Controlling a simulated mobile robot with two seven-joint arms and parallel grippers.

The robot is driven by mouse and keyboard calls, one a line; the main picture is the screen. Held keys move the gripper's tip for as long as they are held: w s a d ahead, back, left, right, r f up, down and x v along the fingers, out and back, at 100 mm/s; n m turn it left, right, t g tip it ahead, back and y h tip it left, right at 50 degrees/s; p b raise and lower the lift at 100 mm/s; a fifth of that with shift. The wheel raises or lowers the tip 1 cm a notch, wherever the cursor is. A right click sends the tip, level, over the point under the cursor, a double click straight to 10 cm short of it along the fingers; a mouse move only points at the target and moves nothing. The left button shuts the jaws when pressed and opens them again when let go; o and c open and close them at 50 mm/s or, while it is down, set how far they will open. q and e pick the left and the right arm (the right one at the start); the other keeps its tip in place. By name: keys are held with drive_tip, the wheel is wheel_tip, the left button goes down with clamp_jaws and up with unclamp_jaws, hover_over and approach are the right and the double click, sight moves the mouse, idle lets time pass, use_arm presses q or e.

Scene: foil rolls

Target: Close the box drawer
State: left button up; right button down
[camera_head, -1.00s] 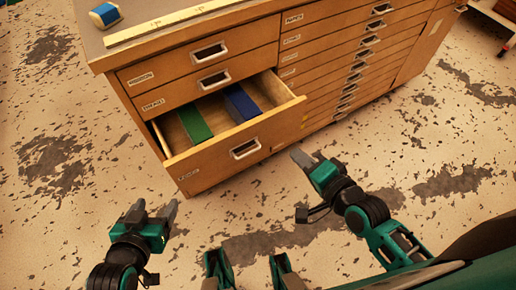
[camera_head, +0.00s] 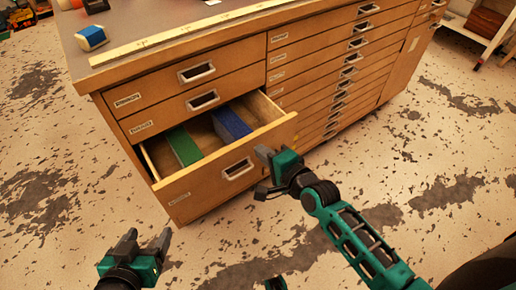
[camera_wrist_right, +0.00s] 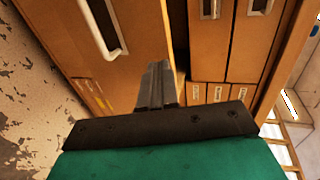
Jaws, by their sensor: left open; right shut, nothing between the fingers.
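The open box drawer (camera_head: 205,182) is the bottom one of the left column of a wooden cabinet. It sticks out and holds a green box (camera_head: 183,146) and a blue box (camera_head: 231,124). My right gripper (camera_head: 262,153) is shut and empty at the right part of the drawer front. In the right wrist view its fingers (camera_wrist_right: 160,68) point at the drawer's front panel (camera_wrist_right: 135,45) near the panel's edge; I cannot tell if they touch. My left gripper (camera_head: 148,237) is open and empty, low above the floor in front of the drawer's left side.
The cabinet top (camera_head: 130,20) carries a long ruler (camera_head: 180,32) and a blue-and-white block (camera_head: 91,38). Closed drawers (camera_head: 345,85) fill the right column. A shelf (camera_head: 480,30) stands at the top right. The floor (camera_head: 60,150) left of the cabinet is clear.

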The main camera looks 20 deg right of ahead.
drive_tip(key=shift+w+a, duration=0.2)
drive_tip(key=shift+w, duration=0.4)
drive_tip(key=shift+w+a, duration=0.15)
drive_tip(key=shift+w, duration=0.4)
use_arm(q)
drive_tip(key=shift+s+f, duration=0.15)
drive_tip(key=shift+f, duration=0.3)
use_arm(e)
drive_tip(key=shift+w, duration=0.1)
use_arm(q)
drive_tip(key=shift+s+a+f, duration=0.1)
use_arm(e)
drive_tip(key=w+a, duration=0.1)
drive_tip(key=w, duration=0.3)
drive_tip(key=w+a+b, duration=0.1)
drive_tip(key=w, duration=0.3)
drive_tip(key=w+a+b, duration=0.1)
drive_tip(key=w+a, duration=0.1)
drive_tip(key=w, duration=0.1)
drive_tip(key=shift+w, duration=0.4)
use_arm(q)
drive_tip(key=shift+f, duration=0.95)
drive_tip(key=shift+r, duration=0.15)
use_arm(e)
drive_tip(key=shift+s, duration=0.15)
